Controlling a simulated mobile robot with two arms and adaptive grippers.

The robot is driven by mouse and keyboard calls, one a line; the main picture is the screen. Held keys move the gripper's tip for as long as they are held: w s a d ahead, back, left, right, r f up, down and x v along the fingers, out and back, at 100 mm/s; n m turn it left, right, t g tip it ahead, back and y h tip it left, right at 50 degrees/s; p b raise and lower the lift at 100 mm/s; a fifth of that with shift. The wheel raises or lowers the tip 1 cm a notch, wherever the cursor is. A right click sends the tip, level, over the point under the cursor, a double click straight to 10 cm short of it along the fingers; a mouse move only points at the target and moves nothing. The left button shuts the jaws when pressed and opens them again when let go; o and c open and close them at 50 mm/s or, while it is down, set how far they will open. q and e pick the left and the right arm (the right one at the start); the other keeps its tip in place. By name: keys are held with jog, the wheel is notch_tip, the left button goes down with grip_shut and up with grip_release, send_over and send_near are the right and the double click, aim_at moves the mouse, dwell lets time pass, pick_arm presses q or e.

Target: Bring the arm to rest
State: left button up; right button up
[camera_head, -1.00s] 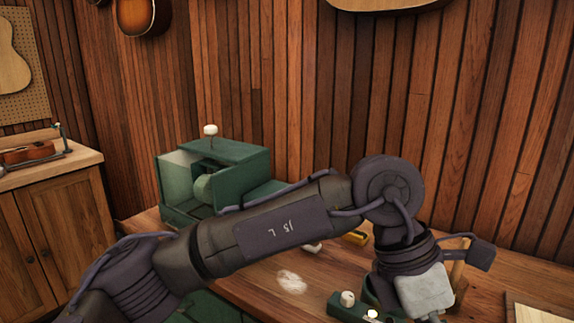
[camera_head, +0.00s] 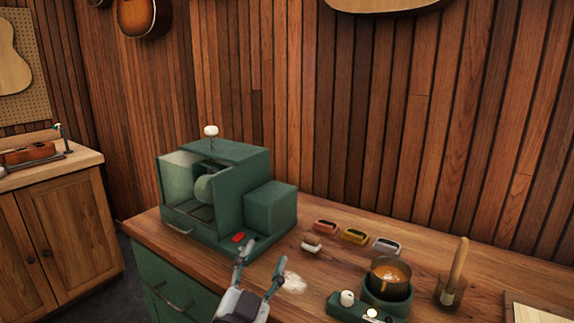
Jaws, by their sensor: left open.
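My left gripper (camera_head: 258,276) shows at the bottom centre of the head view, its two fingers apart and nothing between them. It is over the near part of the wooden workbench (camera_head: 335,280), in front of the green machine (camera_head: 230,190). The rest of my left arm is out of the frame below. My right gripper is not in view.
The green machine has a red switch (camera_head: 238,238). Small coloured blocks (camera_head: 354,236) and a white-topped piece (camera_head: 311,243) lie right of it.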

pick_arm(q)
jog(key=s+a+f+n+g+y, duration=0.2)
jog(key=s+a+f+g, duration=0.15)
jog(key=f, duration=0.35)
jog(key=s+a+f+n+g+y, duration=0.2)
jog(key=s+a+f, duration=0.15)
jog(key=f, duration=0.45)
jog(key=s+a+f+n+g+y, duration=0.1)
jog(key=s+a+f+g, duration=0.2)
jog(key=f, duration=0.4)
jog(key=s+a+f+n+g, duration=0.1)
jog(key=s+a+f+g, duration=0.15)
jog(key=s, duration=0.35)
jog(key=s+a+f+g+y, duration=0.1)
jog(key=s+a+f+g, duration=0.1)
jog(key=s+f+g, duration=0.3)
jog(key=s+a+f+n+g, duration=0.1)
jog(key=s+a+f, duration=0.15)
jog(key=s, duration=0.45)
notch_tip(320, 180, down, 22)
jog(key=f+g+p, duration=0.1)
jog(key=p, duration=0.2)
jog(key=s+a+f+g+p, duration=0.1)
jog(key=s+a+f+p, duration=0.1)
jog(key=s+f, duration=1.2)
jog(key=s, duration=0.4)
jog(key=shift+a+f+m, duration=0.15)
jog(key=shift+f+m, duration=0.1)
jog(key=shift+m, duration=0.05)
